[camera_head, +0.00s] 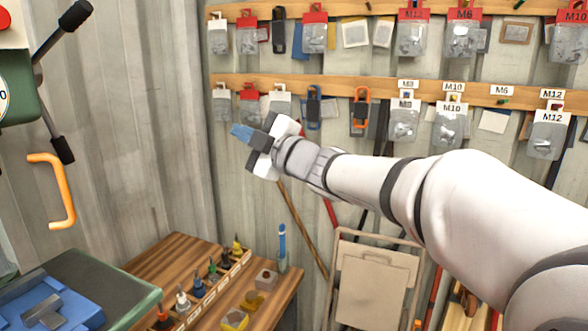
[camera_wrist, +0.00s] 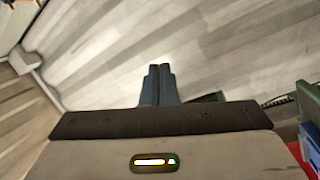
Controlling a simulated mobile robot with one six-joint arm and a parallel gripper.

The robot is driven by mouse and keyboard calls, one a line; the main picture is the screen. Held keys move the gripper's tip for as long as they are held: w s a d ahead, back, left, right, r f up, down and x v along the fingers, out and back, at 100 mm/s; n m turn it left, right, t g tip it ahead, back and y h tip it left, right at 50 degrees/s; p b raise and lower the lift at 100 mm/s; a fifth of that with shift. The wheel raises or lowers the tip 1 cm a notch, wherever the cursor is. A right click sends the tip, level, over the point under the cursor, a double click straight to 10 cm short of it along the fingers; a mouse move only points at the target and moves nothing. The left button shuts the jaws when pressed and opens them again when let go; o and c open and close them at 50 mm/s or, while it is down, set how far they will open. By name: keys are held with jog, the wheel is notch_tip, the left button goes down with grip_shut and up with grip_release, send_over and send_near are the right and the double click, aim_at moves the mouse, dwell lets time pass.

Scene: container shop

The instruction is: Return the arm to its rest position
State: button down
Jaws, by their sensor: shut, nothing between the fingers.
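My gripper (camera_head: 241,132) is at the end of my outstretched white arm, in the upper middle of the head view. It points to the left, in front of the corrugated wall and above the wooden bench. In the wrist view the two dark fingers of my gripper (camera_wrist: 158,84) lie together, with nothing between them. The arm reaches in from the lower right and is raised clear of the bench. It hides part of the wall behind it.
Wooden rails (camera_head: 345,88) with hanging bags and carabiners run behind my arm. A wooden bench (camera_head: 175,262) holds a rack of bottles. A green machine with an orange handle (camera_head: 62,190) and a blue vise (camera_head: 50,305) stand left. A folded chair (camera_head: 375,280) stands below my arm.

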jog(key=s+d+f+m+h, duration=0.2)
jog(key=d+f+m+h, duration=0.65)
jog(key=d, duration=0.25)
jog(key=s+d+f+m+h, duration=0.2)
jog(key=d+f+m+h, duration=0.55)
jog(key=d+f, duration=0.2)
jog(key=s+d+f+m+g, duration=0.2)
jog(key=s+f+g, duration=0.3)
jog(key=s, duration=0.5)
jog(key=s+d+f+m+g, duration=0.2)
jog(key=s+f+m+g, duration=0.2)
jog(key=s+f, duration=0.5)
jog(key=shift+s+d+f+m+g+y, duration=0.2)
jog(key=shift+s+d+m+g+y, duration=0.15)
jog(key=shift+s, duration=0.85)
jog(key=shift+a, duration=0.1)
